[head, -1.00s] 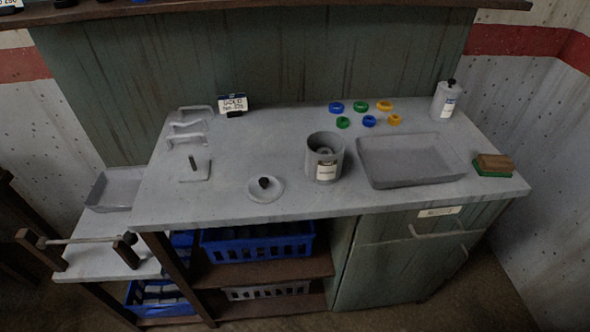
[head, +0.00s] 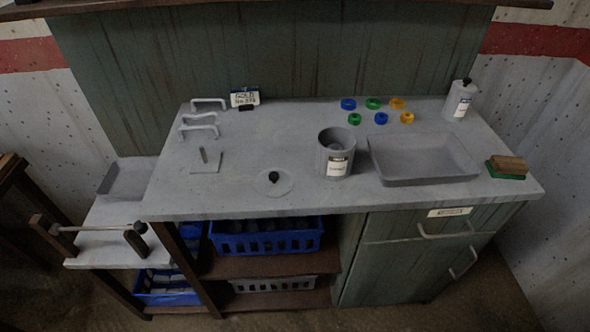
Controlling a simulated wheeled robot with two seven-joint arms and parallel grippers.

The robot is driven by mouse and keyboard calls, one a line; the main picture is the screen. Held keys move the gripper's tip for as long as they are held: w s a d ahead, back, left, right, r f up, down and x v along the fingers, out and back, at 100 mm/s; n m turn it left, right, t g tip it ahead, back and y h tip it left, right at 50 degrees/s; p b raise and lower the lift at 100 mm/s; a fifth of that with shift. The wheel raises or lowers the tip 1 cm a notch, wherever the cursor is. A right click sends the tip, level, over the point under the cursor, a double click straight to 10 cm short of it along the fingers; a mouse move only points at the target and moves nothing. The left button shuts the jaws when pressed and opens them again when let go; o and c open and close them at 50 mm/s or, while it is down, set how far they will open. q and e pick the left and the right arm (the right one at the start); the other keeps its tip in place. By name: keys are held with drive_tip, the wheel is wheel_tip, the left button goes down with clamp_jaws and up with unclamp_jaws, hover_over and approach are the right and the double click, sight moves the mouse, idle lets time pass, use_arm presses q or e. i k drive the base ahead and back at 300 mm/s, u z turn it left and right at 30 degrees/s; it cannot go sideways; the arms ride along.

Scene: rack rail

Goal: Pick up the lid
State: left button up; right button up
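The lid (head: 264,185) is a pale round disc with a black knob on top. It lies flat on the grey worktop near the front edge, left of the grey pot. The grey cylindrical pot (head: 335,165) stands upright with its top open and a white label on its front. Something grey shows inside it. Neither of my grippers is in view.
A grey tray (head: 425,181) lies right of the pot. Several coloured rings lie behind. A labelled bottle (head: 460,99) and a brush (head: 507,168) are at the right. Metal handles (head: 199,126), a small stand (head: 205,164) and a sign (head: 245,97) are at the left.

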sight(274, 182)
drive_tip(key=z, duration=3.45)
drive_tip(key=k, duration=1.5)
drive_tip(key=u, duration=1.25)
